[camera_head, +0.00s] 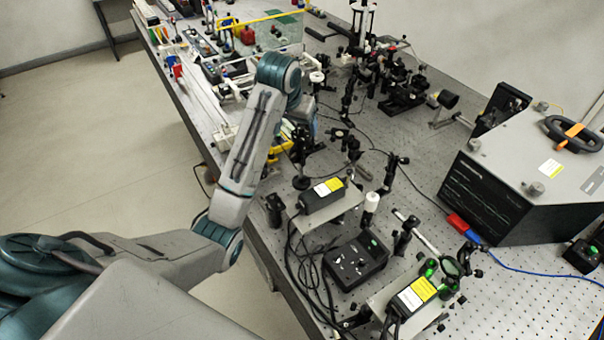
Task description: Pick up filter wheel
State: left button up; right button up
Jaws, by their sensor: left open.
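My left arm comes in from the lower left and reaches over the bench's left edge. Its wrist bends down at the top, and my left gripper (303,128) is low over the bench, mostly hidden behind the wrist and small in the picture. It is open, and I see nothing held in it. I cannot single out the filter wheel with certainty among the small dark optical parts. Dark optical mounts (345,142) stand just right of the gripper, apart from it as far as I can tell. My right gripper is not in view.
The perforated bench (500,295) is crowded. A black control box (355,262) and boxes with yellow labels (322,194) stand at the front, with loose cables. A large grey instrument (525,180) stands right. A clear-walled case (262,38) is at the back. Bare bench shows front right.

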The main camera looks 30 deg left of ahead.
aim_at(302, 135)
pick_arm(q)
jog(key=p+x, duration=0.1)
jog(key=x, duration=0.1)
jog(key=shift+w+d+f, duration=0.15)
jog(key=shift+w+f, duration=0.15)
jog(key=shift+w+f+p, duration=0.2)
jog(key=shift+p, duration=0.15)
jog(key=p+x, duration=0.2)
jog(key=x, duration=0.2)
jog(key=shift+w+r+p, duration=0.1)
jog(key=shift+w+p, duration=0.1)
jog(key=shift+p, duration=0.1)
jog(key=shift+w+f, duration=0.2)
jog(key=shift+f, duration=0.2)
grip_shut()
jog(key=shift+r, duration=0.15)
